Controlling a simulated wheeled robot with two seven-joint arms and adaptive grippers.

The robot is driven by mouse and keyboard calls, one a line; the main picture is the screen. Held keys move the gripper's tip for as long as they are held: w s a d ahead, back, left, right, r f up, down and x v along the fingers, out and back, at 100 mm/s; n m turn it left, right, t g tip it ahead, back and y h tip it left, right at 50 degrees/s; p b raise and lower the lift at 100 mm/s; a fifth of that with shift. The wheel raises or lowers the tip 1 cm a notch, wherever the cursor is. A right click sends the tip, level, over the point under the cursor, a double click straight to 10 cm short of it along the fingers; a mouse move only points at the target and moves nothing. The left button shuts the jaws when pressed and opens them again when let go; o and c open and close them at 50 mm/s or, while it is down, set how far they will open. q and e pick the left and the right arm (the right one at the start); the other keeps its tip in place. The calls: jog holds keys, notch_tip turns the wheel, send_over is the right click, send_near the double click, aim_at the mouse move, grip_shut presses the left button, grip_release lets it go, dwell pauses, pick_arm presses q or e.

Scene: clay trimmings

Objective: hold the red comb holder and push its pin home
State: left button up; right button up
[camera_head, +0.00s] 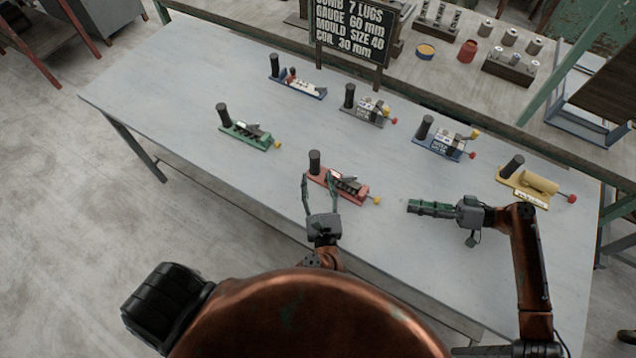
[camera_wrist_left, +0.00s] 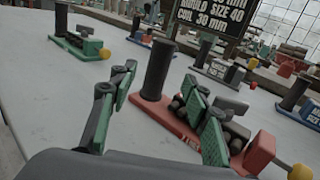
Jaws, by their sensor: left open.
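The red comb holder (camera_head: 352,191) lies on the grey table, with a black upright post (camera_head: 315,162) at its left end and a yellow-knobbed pin (camera_head: 376,200) sticking out at its right end. In the left wrist view its red base (camera_wrist_left: 172,120), post (camera_wrist_left: 157,68) and yellow knob (camera_wrist_left: 299,171) also show. My left gripper (camera_head: 319,180) is open at the holder's near side, its fingers (camera_wrist_left: 160,80) pointing toward the post end. I cannot tell whether they touch it. My right gripper (camera_head: 412,206) is right of the knob, pointing left; its fingers look edge-on.
Similar holders stand around: green (camera_head: 250,136), blue (camera_head: 298,88), grey (camera_head: 366,111), another blue (camera_head: 445,145) and yellow (camera_head: 530,188). A black text sign (camera_head: 350,38) stands at the back. The table (camera_head: 180,75) is clear at the left.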

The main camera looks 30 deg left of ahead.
aim_at(315, 166)
pick_arm(q)
jog(key=shift+f, duration=0.25)
jog(key=shift+w+a, duration=0.25)
jog(key=shift+w, duration=0.05)
jog(key=x, duration=0.6)
jog(key=shift+w+a+f, duration=0.1)
jog(key=shift+w+a, duration=0.15)
jog(key=shift+w, duration=0.05)
jog(key=shift+c, duration=0.2)
grip_shut()
pick_arm(e)
jog(key=shift+c, duration=0.3)
